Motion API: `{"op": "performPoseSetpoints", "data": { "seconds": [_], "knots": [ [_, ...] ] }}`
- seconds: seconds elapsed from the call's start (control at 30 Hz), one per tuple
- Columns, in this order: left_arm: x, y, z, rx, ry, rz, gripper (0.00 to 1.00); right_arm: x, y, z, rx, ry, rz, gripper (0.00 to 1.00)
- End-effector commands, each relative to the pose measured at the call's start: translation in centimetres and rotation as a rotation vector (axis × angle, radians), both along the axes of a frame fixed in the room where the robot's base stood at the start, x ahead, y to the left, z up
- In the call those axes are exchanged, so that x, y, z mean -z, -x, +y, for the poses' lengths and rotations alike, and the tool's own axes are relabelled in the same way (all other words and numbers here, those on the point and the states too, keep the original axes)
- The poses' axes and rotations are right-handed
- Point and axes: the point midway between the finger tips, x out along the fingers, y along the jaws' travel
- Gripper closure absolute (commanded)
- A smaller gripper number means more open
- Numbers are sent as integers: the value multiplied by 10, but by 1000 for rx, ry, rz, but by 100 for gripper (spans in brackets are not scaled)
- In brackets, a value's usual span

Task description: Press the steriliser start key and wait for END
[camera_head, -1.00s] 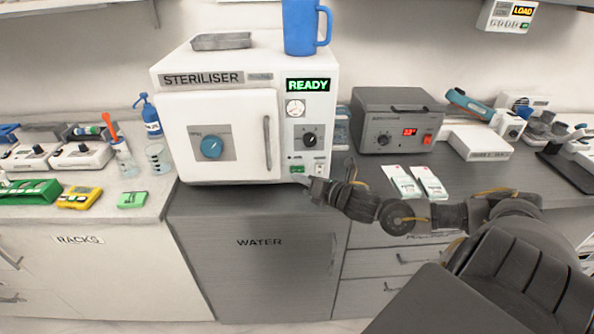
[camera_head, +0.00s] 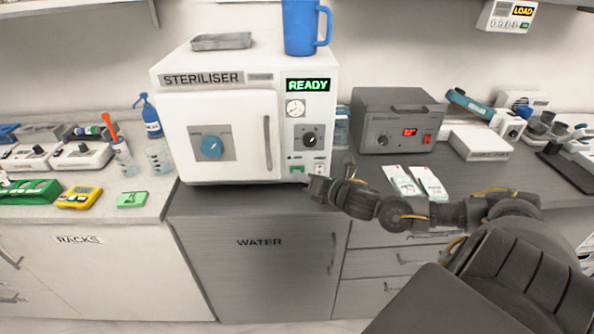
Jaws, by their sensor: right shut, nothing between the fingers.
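The white steriliser (camera_head: 220,173) stands on the counter with its door shut. Its display (camera_head: 308,85) reads READY in green. A green key (camera_head: 297,169) sits low on its right-hand panel, beside a small white switch (camera_head: 319,169). My right gripper (camera_head: 305,180) is shut and empty. Its tip is just below the green key, at the lower right corner of the steriliser; I cannot tell whether it touches the front. My left gripper is not in view.
A blue mug (camera_head: 300,28) and a grey tray (camera_head: 221,41) sit on top of the steriliser. A grey unit with a red display (camera_head: 393,125) stands to the right, with white-and-green packets (camera_head: 430,183) before it. A WATER cabinet (camera_head: 258,270) is below.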

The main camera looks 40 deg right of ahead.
Motion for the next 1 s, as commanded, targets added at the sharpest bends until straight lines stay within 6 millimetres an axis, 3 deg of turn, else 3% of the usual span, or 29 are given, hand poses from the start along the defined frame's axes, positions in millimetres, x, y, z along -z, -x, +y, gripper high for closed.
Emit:
{"op": "performPoseSetpoints", "data": {
  "seconds": [1.0],
  "knots": [
    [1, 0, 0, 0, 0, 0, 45, 0, -6, -4, 1, 0, -1, 100]
  ]
}}
